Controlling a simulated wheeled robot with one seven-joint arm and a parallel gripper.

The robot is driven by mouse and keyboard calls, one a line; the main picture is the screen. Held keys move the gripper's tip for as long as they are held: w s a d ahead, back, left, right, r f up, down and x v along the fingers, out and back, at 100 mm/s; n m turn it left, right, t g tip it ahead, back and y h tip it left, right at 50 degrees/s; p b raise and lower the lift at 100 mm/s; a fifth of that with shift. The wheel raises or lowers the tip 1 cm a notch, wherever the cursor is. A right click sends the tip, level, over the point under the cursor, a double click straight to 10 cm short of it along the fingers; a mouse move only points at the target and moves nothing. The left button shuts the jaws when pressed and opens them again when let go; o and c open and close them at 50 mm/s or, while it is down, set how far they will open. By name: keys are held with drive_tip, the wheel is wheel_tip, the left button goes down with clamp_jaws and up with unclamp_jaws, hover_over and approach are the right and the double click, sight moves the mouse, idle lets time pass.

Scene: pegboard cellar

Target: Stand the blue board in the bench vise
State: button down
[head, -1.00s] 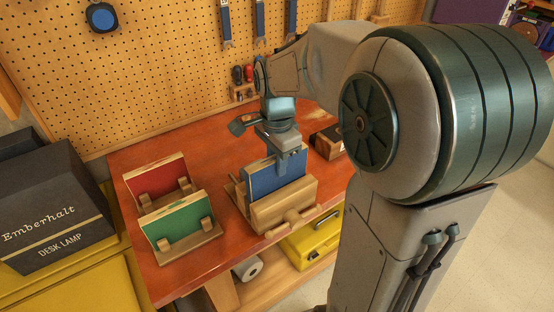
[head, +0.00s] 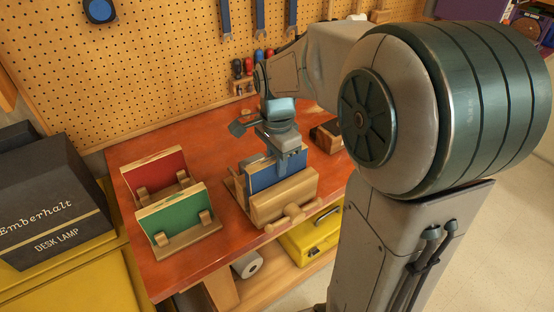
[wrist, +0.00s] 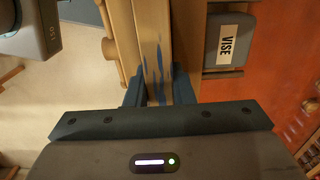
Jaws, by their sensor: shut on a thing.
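The blue board (head: 272,178) stands upright between the wooden jaws of the bench vise (head: 284,203), its lower part hidden behind the front jaw. My gripper (head: 287,158) points down from above and is shut on the board's upper edge. In the wrist view the fingers (wrist: 159,92) close on both sides of the board's pale, blue-smeared edge (wrist: 153,45). The vise's "VISE" label (wrist: 225,45) shows to the right there. Whether the board touches the vise's bottom is hidden.
A red board (head: 155,172) and a green board (head: 178,217) stand in wooden holders on the left of the orange bench (head: 215,135). A dark-faced wooden block (head: 327,138) lies right of the vise. A pegboard (head: 170,60) rises behind.

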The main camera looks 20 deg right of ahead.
drive_tip(key=c, duration=1.2)
unclamp_jaws()
drive_tip(key=shift+o, duration=0.2)
drive_tip(key=shift+r+p, duration=3.85)
drive_tip(key=shift+r, duration=1.15)
drive_tip(key=s+n+t, duration=0.3)
drive_tip(key=s+n, duration=1.1)
drive_tip(key=shift+s+f+t+b, duration=0.15)
drive_tip(key=shift+t+b, duration=0.25)
